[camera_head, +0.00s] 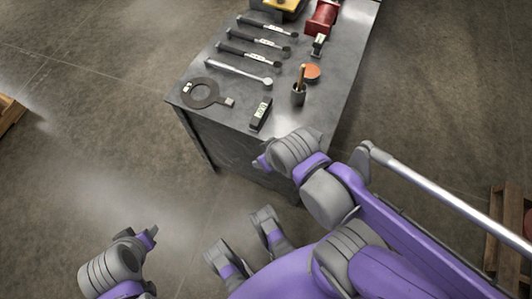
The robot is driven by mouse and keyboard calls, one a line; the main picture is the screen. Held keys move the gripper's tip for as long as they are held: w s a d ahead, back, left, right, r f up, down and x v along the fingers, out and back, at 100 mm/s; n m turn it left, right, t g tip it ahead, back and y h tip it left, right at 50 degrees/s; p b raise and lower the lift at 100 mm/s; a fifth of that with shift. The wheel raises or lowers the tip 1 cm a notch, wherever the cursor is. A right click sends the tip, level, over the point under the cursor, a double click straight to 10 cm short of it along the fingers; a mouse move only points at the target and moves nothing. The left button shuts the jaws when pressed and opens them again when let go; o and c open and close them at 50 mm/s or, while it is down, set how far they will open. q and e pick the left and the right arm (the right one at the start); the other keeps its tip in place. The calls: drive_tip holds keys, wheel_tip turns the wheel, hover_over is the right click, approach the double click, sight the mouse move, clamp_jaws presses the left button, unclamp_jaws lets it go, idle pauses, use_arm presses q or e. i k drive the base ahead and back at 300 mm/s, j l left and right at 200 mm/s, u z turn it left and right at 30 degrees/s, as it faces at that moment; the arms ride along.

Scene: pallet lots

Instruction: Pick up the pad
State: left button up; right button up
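No object is clearly marked as the pad. A flat orange disc (311,72) lies on the grey metal table (215,70), behind a dark cup (298,97) with a wooden-handled tool in it. A small black block (261,113) with a pale label lies near the table's front edge. My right gripper (262,162) is at the front edge of the table, in front of the block and apart from it. My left gripper (150,239) is over the floor at lower left, away from the table. Nothing shows in either gripper; their finger gaps are not clear.
A round ring-shaped tool (203,94) and several long-handled tools (240,71) lie on the table's left side. A red tool (322,18) and a yellow item (285,5) are at the back. Wooden pallets (507,238) show at right and left.

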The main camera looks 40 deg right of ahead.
sight(318, 135)
drive_tip(key=l+z, duration=0.1)
drive_tip(key=z, duration=0.4)
drive_tip(key=k+l+z, duration=0.1)
drive_tip(key=z, duration=0.4)
drive_tip(key=l+z, duration=0.2)
drive_tip(key=z, duration=0.3)
